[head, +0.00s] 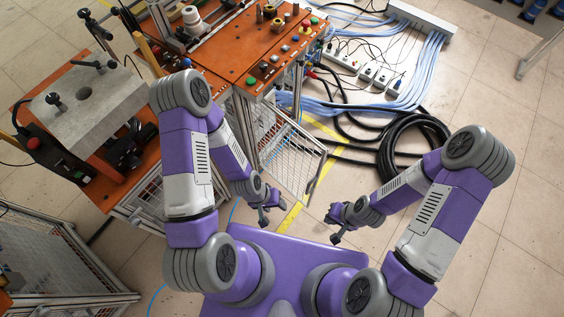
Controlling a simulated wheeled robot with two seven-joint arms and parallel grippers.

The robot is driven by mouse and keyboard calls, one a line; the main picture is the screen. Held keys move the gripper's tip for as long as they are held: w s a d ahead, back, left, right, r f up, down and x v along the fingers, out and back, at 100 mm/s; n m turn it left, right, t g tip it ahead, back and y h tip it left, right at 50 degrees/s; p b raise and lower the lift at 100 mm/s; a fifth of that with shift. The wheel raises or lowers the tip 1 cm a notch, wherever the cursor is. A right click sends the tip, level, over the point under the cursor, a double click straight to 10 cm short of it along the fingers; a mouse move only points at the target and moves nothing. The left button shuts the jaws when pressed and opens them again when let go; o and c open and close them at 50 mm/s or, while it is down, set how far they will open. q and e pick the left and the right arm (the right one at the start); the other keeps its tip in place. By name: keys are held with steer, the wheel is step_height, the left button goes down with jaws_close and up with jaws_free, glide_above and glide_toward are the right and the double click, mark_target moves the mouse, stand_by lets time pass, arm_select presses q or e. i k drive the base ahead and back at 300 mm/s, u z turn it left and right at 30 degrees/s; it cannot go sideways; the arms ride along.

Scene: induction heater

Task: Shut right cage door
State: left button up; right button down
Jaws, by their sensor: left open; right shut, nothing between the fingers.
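A wire mesh cage door with a pale metal frame (296,170) stands below the right part of the orange workbench. It sticks out from the cage into the floor area, so it looks open. My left gripper (271,208) is open and empty, below and left of the door's lower corner. It looks apart from the door, though depth is hard to judge. My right gripper (333,227) is shut with nothing in it, over the floor to the right of the door. The door's hinge side is partly hidden under the bench.
The orange workbench (262,52) carries buttons and fittings. Black coiled hose (415,150), blue cables (405,88) and power strips (362,68) lie on the floor at right. Another mesh cage (50,255) stands at lower left.

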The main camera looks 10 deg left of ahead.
mark_target(315, 179)
steer(key=z, duration=1.35)
steer(key=k, duration=1)
steer(key=u, duration=1.65)
steer(key=i, duration=0.5)
